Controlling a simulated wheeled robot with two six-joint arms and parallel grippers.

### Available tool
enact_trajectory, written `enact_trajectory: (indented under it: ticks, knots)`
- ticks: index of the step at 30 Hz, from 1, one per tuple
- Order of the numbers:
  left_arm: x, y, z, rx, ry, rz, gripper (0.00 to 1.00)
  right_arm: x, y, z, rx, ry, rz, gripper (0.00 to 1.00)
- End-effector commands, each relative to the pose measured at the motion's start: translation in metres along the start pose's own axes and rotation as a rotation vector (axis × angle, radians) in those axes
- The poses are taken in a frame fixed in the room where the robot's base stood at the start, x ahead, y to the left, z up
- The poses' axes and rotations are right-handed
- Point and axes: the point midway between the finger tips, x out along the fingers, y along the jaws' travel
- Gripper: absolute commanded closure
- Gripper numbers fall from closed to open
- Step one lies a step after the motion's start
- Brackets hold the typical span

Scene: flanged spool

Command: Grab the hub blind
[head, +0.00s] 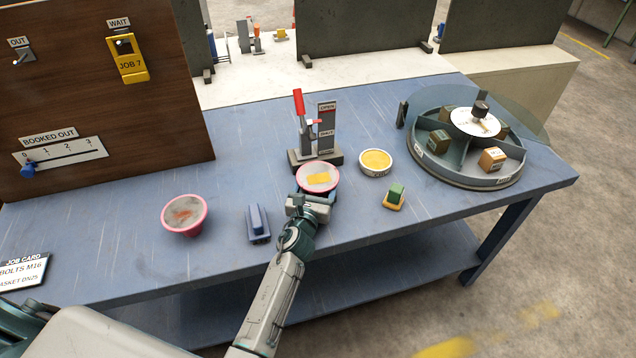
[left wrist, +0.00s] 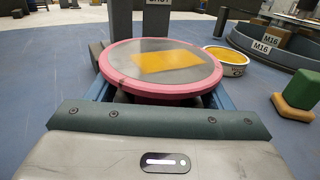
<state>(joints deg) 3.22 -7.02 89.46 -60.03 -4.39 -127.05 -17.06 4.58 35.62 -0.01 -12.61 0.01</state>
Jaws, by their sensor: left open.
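A pink-rimmed round disc (head: 318,177) with a yellow rectangle on its grey face, which I take for the hub blind, stands in front of the red-handled stand. In the left wrist view the disc (left wrist: 160,66) lies just ahead, with a dark part showing beneath it. My left gripper (head: 317,194) is at its near side. In the left wrist view blue finger edges show at both sides below the rim. The jaws are open; the disc hides the fingertips, so contact cannot be seen. A similar pink-rimmed piece (head: 185,213) with a reddish mark stands to the left.
A blue block (head: 258,223) stands left of my gripper. A yellow-topped round tin (head: 376,162) and a green-and-yellow block (head: 395,196) are to the right. The stand (head: 327,130) with its red lever rises behind the disc. A divided round tray (head: 465,181) holds small blocks.

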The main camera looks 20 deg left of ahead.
Motion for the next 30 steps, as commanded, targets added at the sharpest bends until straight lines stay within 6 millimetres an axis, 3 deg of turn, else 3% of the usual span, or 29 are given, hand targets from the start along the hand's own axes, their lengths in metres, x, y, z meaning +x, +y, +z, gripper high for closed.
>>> enact_trajectory:
  ticks: [6,17,30]
  knots:
    - [0.0003,0.0,-0.0001,0.0,0.001,0.0,0.28,-0.0002,-0.0037,0.0014,0.001,-0.002,-0.004,1.0]
    - [0.0002,-0.0001,-0.0001,0.0,0.001,0.0,0.99,-0.0003,-0.0029,0.0044,0.001,-0.006,-0.003,1.0]
    - [0.0008,-0.0002,0.0069,0.0,-0.004,0.0,1.0,-0.0049,0.0023,0.0036,-0.001,-0.005,0.002,1.0]
